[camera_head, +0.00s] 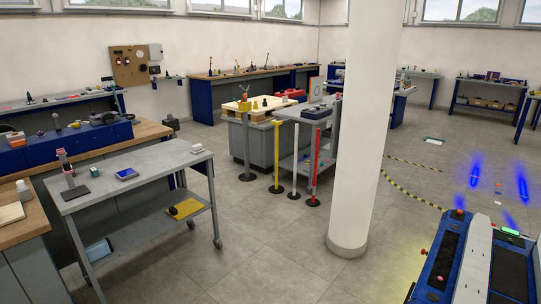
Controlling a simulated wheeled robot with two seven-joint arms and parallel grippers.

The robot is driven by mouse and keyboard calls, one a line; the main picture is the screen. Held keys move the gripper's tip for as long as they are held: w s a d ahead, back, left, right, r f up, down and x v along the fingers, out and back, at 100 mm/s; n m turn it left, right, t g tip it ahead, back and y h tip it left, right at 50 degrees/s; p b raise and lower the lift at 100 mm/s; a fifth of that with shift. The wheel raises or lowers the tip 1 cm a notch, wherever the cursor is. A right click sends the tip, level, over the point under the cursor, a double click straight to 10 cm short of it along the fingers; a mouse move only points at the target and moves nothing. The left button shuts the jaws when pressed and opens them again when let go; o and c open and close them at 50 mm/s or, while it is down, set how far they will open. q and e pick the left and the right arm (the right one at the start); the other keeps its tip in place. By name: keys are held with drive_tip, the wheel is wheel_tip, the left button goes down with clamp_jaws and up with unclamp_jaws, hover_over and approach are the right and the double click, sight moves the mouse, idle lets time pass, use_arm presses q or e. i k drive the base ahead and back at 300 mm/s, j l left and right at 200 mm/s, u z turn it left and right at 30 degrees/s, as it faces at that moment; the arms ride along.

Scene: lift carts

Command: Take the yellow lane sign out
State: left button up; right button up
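A slim yellow post (277,156) stands upright on a dark round base on the floor, in the middle of the head view. Its small yellow top piece may be a sign, but it is too small to read. Neither of my grippers is in view.
A grey two-shelf cart (140,167) stands at the left, near a wooden workbench (90,149). A thick white pillar (365,130) stands right of the posts. A blue-and-grey machine (475,260) fills the lower right. The floor (270,245) before the posts is clear.

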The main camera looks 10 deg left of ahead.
sight(179, 211)
drive_tip(key=i+u, duration=0.1)
drive_tip(key=i, duration=0.45)
drive_tip(key=i+l, duration=0.1)
drive_tip(key=i, duration=0.45)
drive_tip(key=i+l+u, duration=0.15)
drive_tip(key=i, duration=0.9)
drive_tip(key=i+l+u, duration=0.1)
drive_tip(key=i+u, duration=0.3)
drive_tip(key=i+l+u, duration=0.4)
drive_tip(key=i, duration=0.15)
drive_tip(key=i+l+u, duration=0.8)
drive_tip(key=i+l, duration=0.25)
drive_tip(key=i+j+u, duration=0.05)
drive_tip(key=i, duration=0.05)
